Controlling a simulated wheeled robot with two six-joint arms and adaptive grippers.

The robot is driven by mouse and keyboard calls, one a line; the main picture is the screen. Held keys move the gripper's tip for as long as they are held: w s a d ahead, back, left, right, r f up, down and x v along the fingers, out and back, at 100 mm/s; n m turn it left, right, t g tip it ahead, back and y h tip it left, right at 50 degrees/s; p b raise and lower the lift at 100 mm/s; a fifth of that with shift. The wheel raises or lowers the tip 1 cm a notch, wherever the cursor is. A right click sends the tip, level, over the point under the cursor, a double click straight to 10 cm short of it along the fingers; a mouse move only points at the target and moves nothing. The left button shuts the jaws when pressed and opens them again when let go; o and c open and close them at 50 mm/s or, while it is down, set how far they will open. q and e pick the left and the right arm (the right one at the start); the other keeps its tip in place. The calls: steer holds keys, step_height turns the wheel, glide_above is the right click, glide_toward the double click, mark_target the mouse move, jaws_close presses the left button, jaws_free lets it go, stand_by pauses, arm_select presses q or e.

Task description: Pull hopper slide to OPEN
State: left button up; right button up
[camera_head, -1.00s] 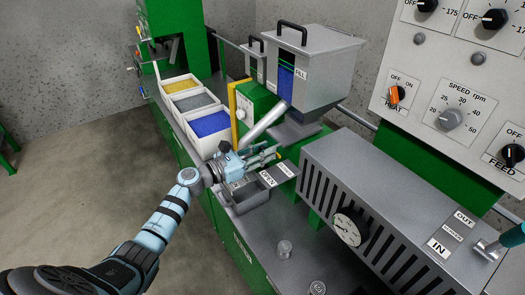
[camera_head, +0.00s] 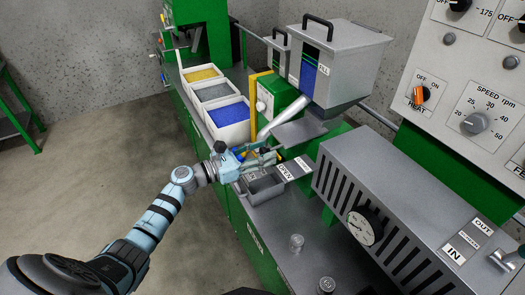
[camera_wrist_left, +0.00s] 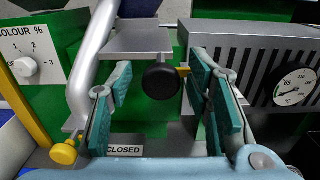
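The hopper slide is a flat grey plate (camera_head: 300,133) under the hopper (camera_head: 342,70). In the left wrist view the plate (camera_wrist_left: 138,40) ends near a round black knob (camera_wrist_left: 162,80), which faces the camera. My left gripper (camera_head: 272,157) is in front of the slide, pointing toward it. In the left wrist view its teal-padded fingers (camera_wrist_left: 165,95) are spread, with the knob between them and gaps on both sides. A CLOSED label (camera_wrist_left: 124,150) lies below the fingers. An OPEN label (camera_head: 285,172) lies beside the grey tray. My right gripper is not in view.
A slanted grey pipe (camera_head: 275,120) and a yellow lever (camera_wrist_left: 63,152) are close left of my gripper. A slotted grey housing (camera_head: 365,200) stands to the right. The grey tray (camera_head: 262,190) is below. White bins (camera_head: 228,118) stand behind left.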

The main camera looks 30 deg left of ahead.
arm_select(q)
steer(key=shift+s+a, duration=0.2)
steer(key=shift+s, duration=0.1)
steer(key=v, duration=1.1)
steer(key=shift+s+a, duration=0.15)
